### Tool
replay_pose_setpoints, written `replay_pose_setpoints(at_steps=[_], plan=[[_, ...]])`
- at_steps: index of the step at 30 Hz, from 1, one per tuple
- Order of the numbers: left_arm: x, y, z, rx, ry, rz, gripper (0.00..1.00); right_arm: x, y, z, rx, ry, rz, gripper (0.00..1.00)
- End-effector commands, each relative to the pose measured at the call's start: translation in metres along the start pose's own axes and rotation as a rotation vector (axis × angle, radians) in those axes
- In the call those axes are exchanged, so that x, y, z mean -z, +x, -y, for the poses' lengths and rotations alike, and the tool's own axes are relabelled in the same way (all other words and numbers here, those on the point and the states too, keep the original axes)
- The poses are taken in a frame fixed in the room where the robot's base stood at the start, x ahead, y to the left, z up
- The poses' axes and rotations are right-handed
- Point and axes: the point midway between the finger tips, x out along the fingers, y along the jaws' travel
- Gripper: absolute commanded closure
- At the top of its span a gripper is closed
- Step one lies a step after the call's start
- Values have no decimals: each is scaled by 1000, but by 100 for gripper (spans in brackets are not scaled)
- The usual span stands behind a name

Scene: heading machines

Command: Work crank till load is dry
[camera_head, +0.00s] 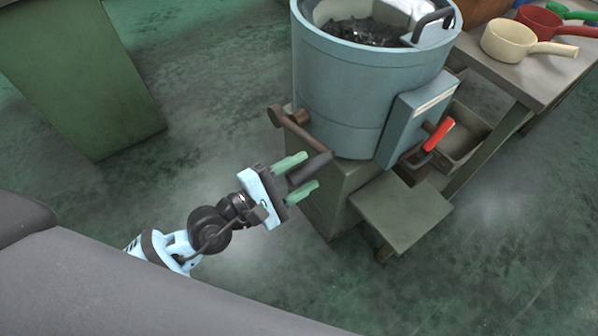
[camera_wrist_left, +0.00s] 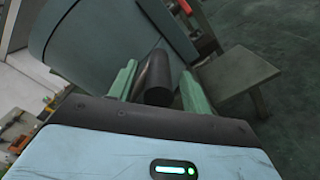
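A blue-grey round tub (camera_head: 340,95) stands on a green base, with a dark, lumpy load (camera_head: 365,32) in its open top. A brown crank arm (camera_head: 305,133) sticks out from the tub's side, and its dark cylindrical handle (camera_head: 318,162) points toward my left gripper. My left gripper (camera_head: 311,169) has its green fingers on either side of the handle. In the left wrist view the handle (camera_wrist_left: 157,78) lies between the fingers, with a gap visible at each side. My left gripper is open. My right gripper is not in view.
A red-handled lever (camera_head: 438,133) is on the tub's right side, above a low green stand (camera_head: 402,208). A bench (camera_head: 510,72) at the right holds a cream pan (camera_head: 508,42) and a red pan (camera_head: 540,22). A green cabinet (camera_head: 80,75) stands at the left, with clear floor between.

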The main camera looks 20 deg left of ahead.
Motion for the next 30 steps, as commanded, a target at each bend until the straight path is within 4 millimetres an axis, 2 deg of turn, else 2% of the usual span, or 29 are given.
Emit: replay_pose_setpoints(at_steps=[9,21,30], plan=[[1,-5,0,0,2,-1,51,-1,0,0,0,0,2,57],[1,-61,2,4,3,-1,51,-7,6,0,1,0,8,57],[0,-78,0,0,1,0,51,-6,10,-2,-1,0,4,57]])
